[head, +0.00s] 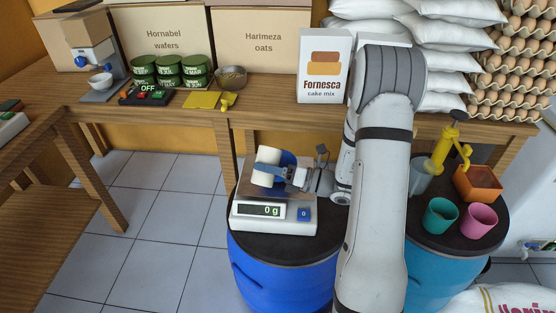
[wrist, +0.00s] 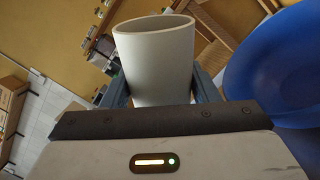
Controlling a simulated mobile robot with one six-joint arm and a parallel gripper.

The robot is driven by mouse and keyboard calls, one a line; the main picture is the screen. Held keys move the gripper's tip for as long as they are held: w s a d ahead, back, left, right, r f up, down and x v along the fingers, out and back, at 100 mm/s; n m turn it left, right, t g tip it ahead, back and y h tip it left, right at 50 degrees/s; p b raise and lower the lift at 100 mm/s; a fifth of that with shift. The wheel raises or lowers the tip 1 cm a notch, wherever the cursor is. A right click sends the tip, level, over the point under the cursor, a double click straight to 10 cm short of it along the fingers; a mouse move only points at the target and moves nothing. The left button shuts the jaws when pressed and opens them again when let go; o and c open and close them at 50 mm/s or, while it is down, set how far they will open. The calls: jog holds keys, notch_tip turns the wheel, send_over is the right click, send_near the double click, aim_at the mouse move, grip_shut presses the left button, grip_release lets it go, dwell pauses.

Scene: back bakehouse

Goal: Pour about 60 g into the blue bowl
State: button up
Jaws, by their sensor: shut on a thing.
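My gripper (head: 279,176) is shut on a plain white cup (head: 266,167), which stands nearly upright in the head view. The wrist view shows the cup (wrist: 155,65) between both fingers (wrist: 160,88), with its rim open and its contents out of sight. The blue bowl (head: 288,158) is behind and right of the cup above the scale, partly hidden by the cup and gripper. It also shows large at the right of the wrist view (wrist: 280,65). The scale (head: 274,218) reads 0 g. I see nothing flowing from the cup.
The scale stands on a blue barrel (head: 280,268). A teal barrel (head: 437,262) at right carries a green cup (head: 440,217), a pink cup (head: 477,220), an orange container (head: 478,184) and a yellow pump (head: 447,150). Behind, a wooden bench holds tins, a cake mix box (head: 324,67) and sacks.

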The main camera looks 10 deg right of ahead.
aim_at(279, 159)
jog(key=shift+s+r+m+t+p, duration=0.15)
jog(key=shift+r+m+p, duration=0.25)
jog(key=shift+m, duration=0.4)
jog(key=shift+w+r+m+t+p, duration=0.1)
jog(key=shift+r+m+t+p, duration=0.25)
jog(key=shift+m, duration=0.45)
jog(key=shift+f+m, duration=0.15)
jog(key=shift+m, duration=0.35)
jog(key=shift+f+m, duration=0.15)
jog(key=shift+m, duration=0.45)
jog(key=shift+r+p, duration=0.2)
jog(key=shift+p, duration=0.25)
jog(key=shift+w+d+r+m+p, duration=0.25)
jog(key=shift+w+m+p, duration=0.2)
jog(key=shift+p, duration=0.35)
jog(key=shift+w+d+r+m+p, duration=0.1)
jog(key=shift+w+d+m+p, duration=0.15)
jog(key=shift+m+p, duration=0.45)
jog(key=shift+w+r+m+t+h+p, duration=0.2)
jog(key=shift+m+p, duration=0.25)
jog(key=shift+p, duration=0.5)
jog(key=shift+r+m+t+h+p, duration=0.1)
jog(key=shift+r+m+t+p, duration=0.2)
jog(key=shift+p, duration=0.65)
jog(key=shift+w+d+f+m+p, duration=0.2)
jog(key=shift+f+m+p, duration=0.15)
jog(key=shift+m+p, duration=0.45)
jog(key=shift+w+d+f+m+p, duration=0.15)
jog(key=shift+f+m+p, duration=0.15)
jog(key=shift+m+p, duration=0.45)
